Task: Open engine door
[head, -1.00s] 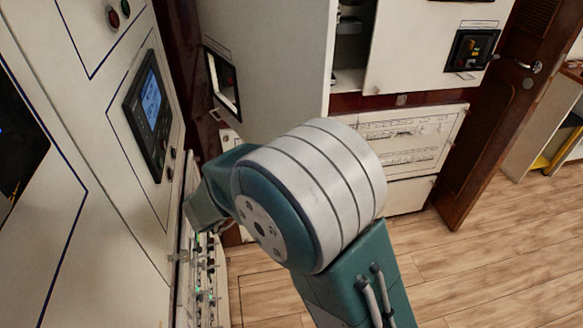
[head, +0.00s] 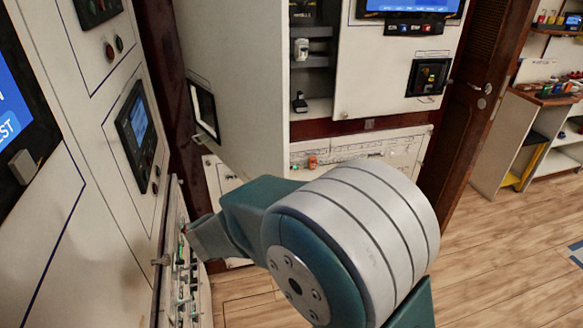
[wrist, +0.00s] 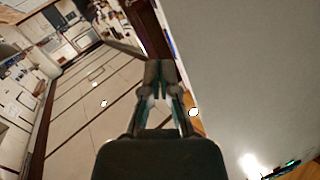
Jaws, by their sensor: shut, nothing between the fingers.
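The engine door is most likely the large pale panel (head: 235,75) left of centre in the head view. It stands swung out from its cabinet, with shelves showing past its right edge. A dark-framed cut-out (head: 204,108) is in its left part. My arm crosses the lower middle, and its end reaches left below the door; my fingertips cannot be made out there. In the wrist view my gripper (wrist: 160,72) is shut and empty. A plain grey surface (wrist: 250,75), perhaps the door, fills the right side beside it. I cannot tell whether they touch.
A control cabinet wall (head: 65,190) runs along the left. A low panel with rows of breakers (head: 183,275) stands close to my arm's end. A brown wooden door (head: 470,95) is at the right. Open wooden floor (head: 510,240) lies at lower right.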

